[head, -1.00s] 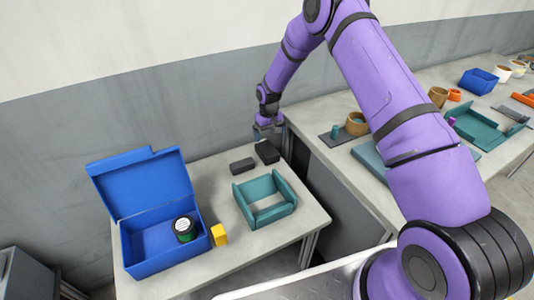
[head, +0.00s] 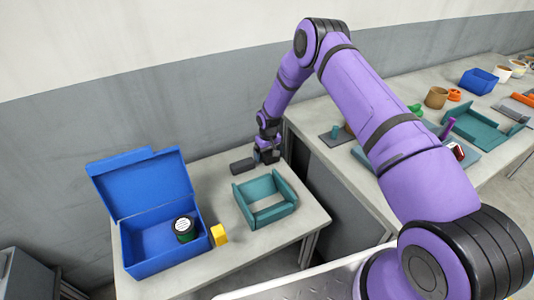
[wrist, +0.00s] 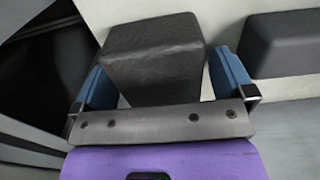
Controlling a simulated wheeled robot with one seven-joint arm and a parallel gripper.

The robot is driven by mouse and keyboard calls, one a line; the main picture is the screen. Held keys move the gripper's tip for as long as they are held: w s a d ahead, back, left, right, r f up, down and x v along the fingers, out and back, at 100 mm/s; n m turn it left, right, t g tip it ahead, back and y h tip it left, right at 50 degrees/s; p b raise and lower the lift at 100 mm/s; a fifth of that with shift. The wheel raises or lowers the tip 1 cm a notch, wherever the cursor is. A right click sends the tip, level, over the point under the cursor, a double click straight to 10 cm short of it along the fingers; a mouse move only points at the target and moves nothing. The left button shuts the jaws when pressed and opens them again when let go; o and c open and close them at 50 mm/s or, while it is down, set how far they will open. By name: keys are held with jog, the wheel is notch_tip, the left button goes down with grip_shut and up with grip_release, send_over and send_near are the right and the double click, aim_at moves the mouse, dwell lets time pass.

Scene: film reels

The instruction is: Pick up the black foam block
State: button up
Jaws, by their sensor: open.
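In the wrist view a black foam block (wrist: 152,58) stands between the two blue fingers of my gripper (wrist: 160,80), one finger on each side. The fingers are open, and I cannot tell whether either touches the block. A second dark block (wrist: 285,45) lies to the right, outside the fingers. In the head view my gripper (head: 266,154) is at the far right corner of the table and largely hides the block there. The other dark block (head: 242,166) lies flat just left of it.
A teal open tray (head: 247,218) sits in front of my gripper. A blue open-lidded box (head: 135,262) holds a dark, white-topped jar (head: 184,228), with a yellow block (head: 219,235) beside it. A second bench (head: 440,120) with several items is to the right.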

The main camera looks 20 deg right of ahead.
jog(key=shift+f, duration=0.3)
jog(key=c, duration=0.9)
jog(key=shift+r, duration=0.1)
